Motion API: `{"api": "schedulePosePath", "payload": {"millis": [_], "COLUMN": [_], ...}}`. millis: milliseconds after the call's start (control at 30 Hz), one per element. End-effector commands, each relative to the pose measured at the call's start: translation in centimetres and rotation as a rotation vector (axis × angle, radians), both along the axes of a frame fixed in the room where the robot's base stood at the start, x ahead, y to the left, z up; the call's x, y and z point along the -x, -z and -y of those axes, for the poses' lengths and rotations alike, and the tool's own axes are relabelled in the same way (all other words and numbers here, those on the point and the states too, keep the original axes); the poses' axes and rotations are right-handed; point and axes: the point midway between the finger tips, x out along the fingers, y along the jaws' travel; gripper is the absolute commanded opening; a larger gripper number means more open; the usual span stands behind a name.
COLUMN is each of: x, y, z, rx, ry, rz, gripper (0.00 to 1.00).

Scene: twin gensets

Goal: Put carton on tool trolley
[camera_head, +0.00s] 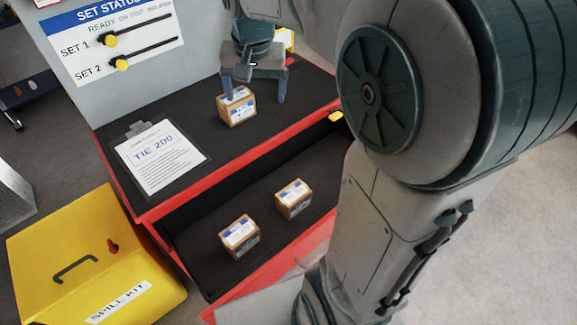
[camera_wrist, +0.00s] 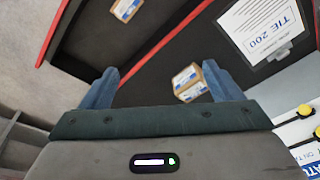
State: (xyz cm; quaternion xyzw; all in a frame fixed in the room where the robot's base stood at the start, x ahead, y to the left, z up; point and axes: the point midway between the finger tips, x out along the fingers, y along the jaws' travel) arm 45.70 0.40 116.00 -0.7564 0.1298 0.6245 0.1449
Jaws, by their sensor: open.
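The tool trolley (camera_head: 200,208) is red with a black top and an open black drawer at its front. One small brown carton (camera_head: 238,108) with a white and blue label stands on the trolley top. Two similar cartons, a left one (camera_head: 240,237) and a right one (camera_head: 293,200), sit in the drawer. My gripper (camera_head: 255,98) is open and points down by the carton on top. In the wrist view that carton (camera_wrist: 188,82) shows between the fingers, close to the right finger; contact cannot be told. A drawer carton (camera_wrist: 126,9) shows at the top edge.
A clipboard (camera_head: 160,158) marked TIE 200 lies on the top, left of the carton. A status board (camera_head: 110,40) stands behind. A yellow spill kit box (camera_head: 95,262) sits on the floor at left. My arm covers the right side.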

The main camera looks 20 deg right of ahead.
Motion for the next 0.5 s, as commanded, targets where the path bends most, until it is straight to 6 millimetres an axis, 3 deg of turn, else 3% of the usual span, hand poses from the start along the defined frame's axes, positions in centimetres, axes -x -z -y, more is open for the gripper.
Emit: {"api": "schedulePosePath", "payload": {"millis": [100,300,500], "x": [5.0,12.1,16.1], "y": [0.7,3.3,5.6], "z": [0.1,0.3,0.3], "rx": [0.018,0.050,0.072], "ry": [-0.103,-0.270,-0.371], "rz": [0.027,0.062,0.084], "gripper": [0.85,0.85,0.85]}}
